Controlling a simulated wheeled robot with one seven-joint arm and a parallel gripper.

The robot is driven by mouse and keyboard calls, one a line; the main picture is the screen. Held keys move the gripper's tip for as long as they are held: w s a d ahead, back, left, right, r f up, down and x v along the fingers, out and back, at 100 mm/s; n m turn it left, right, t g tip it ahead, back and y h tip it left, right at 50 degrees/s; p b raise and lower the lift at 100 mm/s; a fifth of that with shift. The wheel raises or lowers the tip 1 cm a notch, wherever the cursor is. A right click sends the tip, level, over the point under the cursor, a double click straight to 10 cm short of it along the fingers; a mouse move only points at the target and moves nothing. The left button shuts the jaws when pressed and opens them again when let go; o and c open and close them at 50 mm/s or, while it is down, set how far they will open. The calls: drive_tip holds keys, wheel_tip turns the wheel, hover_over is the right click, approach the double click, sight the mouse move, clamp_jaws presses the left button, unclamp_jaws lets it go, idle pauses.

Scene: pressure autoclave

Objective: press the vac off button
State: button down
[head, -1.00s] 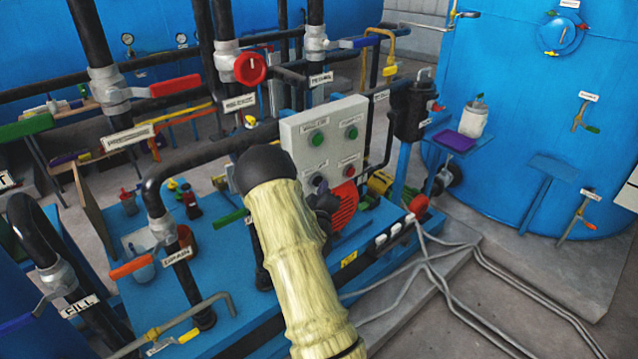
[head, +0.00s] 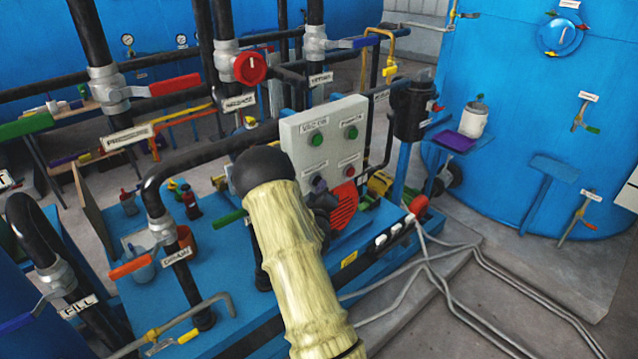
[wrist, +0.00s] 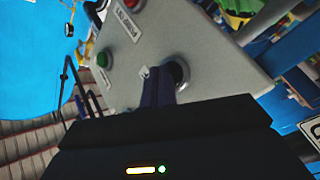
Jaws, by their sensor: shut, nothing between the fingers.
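The grey control panel (head: 296,150) carries two green buttons on top, a red one at lower right and a dark vac off button (head: 318,181) at lower left. The lettering by the lower buttons is too small to read. In the wrist view the dark vac off button (wrist: 181,71) sits in a silver ring, partly hidden by my fingers. My gripper (wrist: 164,82) is shut and empty, its dark fingertips overlapping the button's edge. I cannot tell whether they touch it. In the head view my pale arm hides most of the gripper.
A green button (wrist: 103,60) and a red button (wrist: 132,4) are close by on the panel. A red finned motor (head: 344,206) stands just below it. Black pipes and a red valve wheel (head: 250,68) are at left. Grey cables cross the floor at right.

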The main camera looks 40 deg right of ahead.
drive_tip(key=shift+s+b, duration=0.35)
drive_tip(key=shift+s, duration=0.65)
drive_tip(key=s, duration=0.1)
drive_tip(key=s+b, duration=0.1)
drive_tip(key=s, duration=0.2)
drive_tip(key=shift+s+d, duration=0.25)
drive_tip(key=shift+s, duration=0.1)
idle(0.7)
